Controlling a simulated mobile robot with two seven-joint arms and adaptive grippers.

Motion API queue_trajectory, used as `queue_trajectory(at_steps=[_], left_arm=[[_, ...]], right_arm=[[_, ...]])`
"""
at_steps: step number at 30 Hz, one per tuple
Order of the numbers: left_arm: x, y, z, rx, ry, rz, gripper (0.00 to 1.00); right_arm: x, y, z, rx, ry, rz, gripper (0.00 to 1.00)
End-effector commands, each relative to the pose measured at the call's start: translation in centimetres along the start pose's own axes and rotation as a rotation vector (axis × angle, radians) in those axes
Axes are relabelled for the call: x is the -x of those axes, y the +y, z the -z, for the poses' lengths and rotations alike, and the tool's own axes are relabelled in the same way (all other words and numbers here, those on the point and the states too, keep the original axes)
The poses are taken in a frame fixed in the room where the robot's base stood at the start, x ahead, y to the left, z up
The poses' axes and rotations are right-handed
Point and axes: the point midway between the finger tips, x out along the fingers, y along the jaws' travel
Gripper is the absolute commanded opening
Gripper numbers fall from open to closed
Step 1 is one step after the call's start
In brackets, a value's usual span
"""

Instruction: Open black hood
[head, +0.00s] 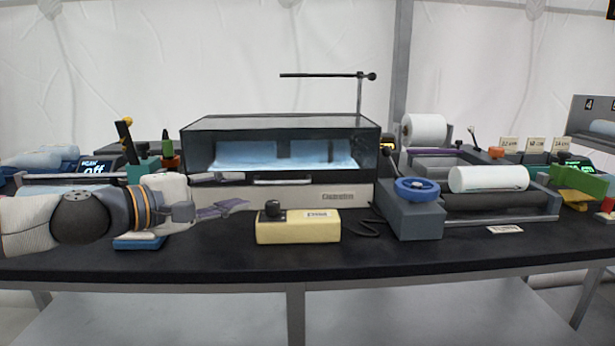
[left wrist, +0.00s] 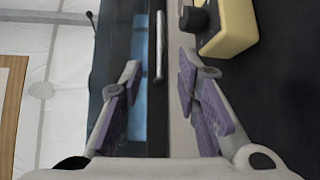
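The black hood (head: 280,123) is a box with dark edges and a see-through front on a light base labelled on its front. It looks shut, and a pale blue glow shows inside. Its bar handle (head: 282,181) runs along the lower front edge. The handle also shows in the left wrist view (left wrist: 159,47), ahead of and between my fingers. My left gripper (head: 243,190) is open and empty, in front of the hood's left part and left of the handle. Its purple-padded fingers (left wrist: 160,82) stand apart and appear not to touch the handle. My right gripper is not in view.
A yellow box with a black knob (head: 298,230) stands in front of the hood; its cable runs right. A grey unit with a blue wheel (head: 416,190) and a white roll (head: 488,178) stand to the right. A thin black rod (head: 322,75) rises behind. The front table strip is clear.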

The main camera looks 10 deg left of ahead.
Motion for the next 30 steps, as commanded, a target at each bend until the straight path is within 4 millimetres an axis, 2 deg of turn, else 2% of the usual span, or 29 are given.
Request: queue_trajectory(at_steps=[2,5,12,18,22,29,30], left_arm=[[-0.2,-0.2,0.0,0.0,0.0,0.002,0.3],[-1.4,-0.6,0.1,0.0,0.0,0.008,0.3],[-7.6,-0.8,0.0,0.002,-0.001,0.01,0.3],[-11.2,-0.4,0.0,0.001,0.001,0.005,0.3],[-12.1,-0.2,0.0,0.001,0.0,0.003,0.3],[-12.1,-0.1,0.0,0.0,0.0,0.002,0.3],[-12.1,-0.1,0.0,0.0,0.0,0.002,0.23]], right_arm=[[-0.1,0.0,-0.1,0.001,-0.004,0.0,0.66],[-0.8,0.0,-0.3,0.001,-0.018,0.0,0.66],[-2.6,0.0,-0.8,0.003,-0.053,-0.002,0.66],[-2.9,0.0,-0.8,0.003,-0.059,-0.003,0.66],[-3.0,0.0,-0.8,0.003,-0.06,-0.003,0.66],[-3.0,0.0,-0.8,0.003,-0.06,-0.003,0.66],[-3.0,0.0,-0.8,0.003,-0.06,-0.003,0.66]])
